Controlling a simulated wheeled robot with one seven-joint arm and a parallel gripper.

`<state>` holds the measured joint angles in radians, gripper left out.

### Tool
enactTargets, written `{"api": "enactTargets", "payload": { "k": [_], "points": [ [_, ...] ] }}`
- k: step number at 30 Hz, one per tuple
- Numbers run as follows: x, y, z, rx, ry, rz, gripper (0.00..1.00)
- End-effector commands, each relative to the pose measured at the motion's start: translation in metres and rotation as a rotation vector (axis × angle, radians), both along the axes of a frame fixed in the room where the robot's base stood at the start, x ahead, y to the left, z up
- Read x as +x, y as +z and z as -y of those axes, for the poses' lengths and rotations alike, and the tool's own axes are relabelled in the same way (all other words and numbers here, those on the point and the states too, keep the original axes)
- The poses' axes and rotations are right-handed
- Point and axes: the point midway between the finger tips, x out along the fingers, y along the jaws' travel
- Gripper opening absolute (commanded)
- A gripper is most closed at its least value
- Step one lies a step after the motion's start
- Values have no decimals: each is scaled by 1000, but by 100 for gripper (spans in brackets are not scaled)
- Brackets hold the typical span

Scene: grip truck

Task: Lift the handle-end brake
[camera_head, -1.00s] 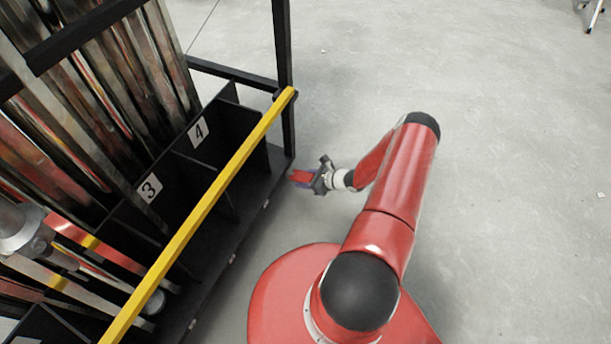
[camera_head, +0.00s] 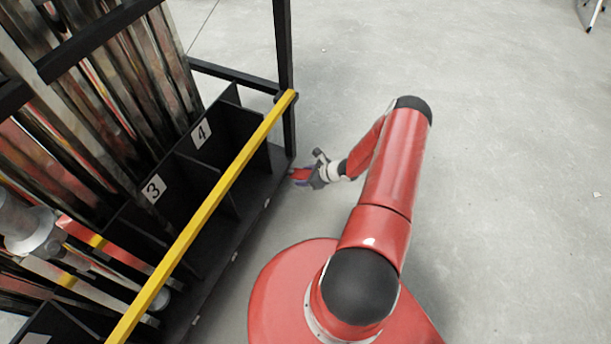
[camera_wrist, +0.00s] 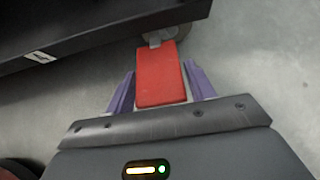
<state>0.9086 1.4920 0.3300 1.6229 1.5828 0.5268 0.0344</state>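The brake is a flat red pedal (camera_wrist: 160,78) at a caster under the cart's edge. It also shows as a small red patch in the head view (camera_head: 299,173), low beside the cart's corner. My gripper (camera_wrist: 159,70) has its two purple fingers on either side of the pedal, with narrow gaps showing at both sides. The fingers look open around it, not closed on it. In the head view my gripper (camera_head: 306,177) is small, at the bottom corner of the cart. The caster wheel (camera_wrist: 165,30) is partly hidden under the cart.
The black cart (camera_head: 222,262) with numbered bays stands on the left. A yellow bar (camera_head: 205,212) runs along its front, and a black post (camera_head: 284,50) rises at the corner.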

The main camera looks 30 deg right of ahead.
Motion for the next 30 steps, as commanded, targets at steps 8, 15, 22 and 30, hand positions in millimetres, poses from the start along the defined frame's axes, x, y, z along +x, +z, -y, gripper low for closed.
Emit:
{"api": "enactTargets", "payload": {
  "k": [8, 15, 22, 30],
  "points": [
    [0, 0, 0, 1, 0, 1, 67],
    [-8, 10, 7, -2, -1, 1, 67],
    [-32, 36, 25, -1, -2, 1, 67],
    [-47, 51, 35, 1, 0, 1, 67]
  ]
}}
